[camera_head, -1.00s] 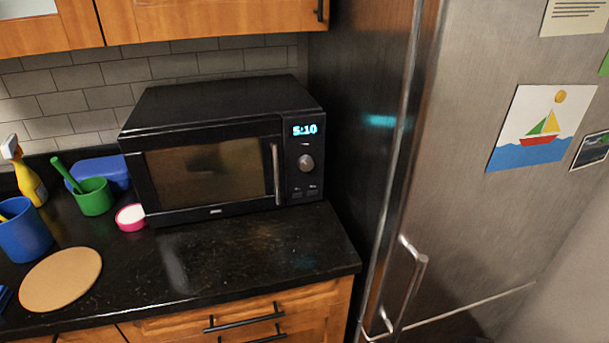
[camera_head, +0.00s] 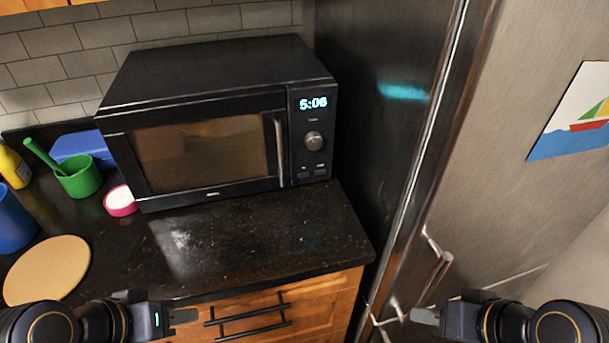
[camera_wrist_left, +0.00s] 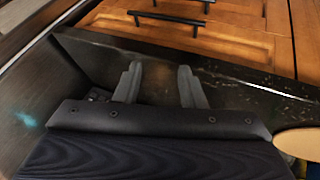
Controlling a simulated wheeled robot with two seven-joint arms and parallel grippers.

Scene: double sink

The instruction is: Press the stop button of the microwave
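The black microwave (camera_head: 215,125) stands on the dark counter against the tiled wall, its door shut and its window lit from inside. Its display (camera_head: 313,103) reads 5:06. Below the display are a round knob (camera_head: 314,141) and two small buttons (camera_head: 312,171) at the panel's foot, with labels too small to read. My left gripper (camera_head: 190,316) is low in the head view, in front of the counter edge and apart from the microwave. In the left wrist view its two fingers (camera_wrist_left: 157,85) are spread with nothing between them. My right gripper (camera_head: 418,316) is low, before the fridge; its opening is unclear.
The steel fridge (camera_head: 510,150) with a handle (camera_head: 436,272) stands right of the microwave. A pink-rimmed dish (camera_head: 120,201), green cup (camera_head: 80,178), blue box (camera_head: 85,147) and round board (camera_head: 47,270) are on the left. The counter (camera_head: 260,230) before the microwave is clear.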

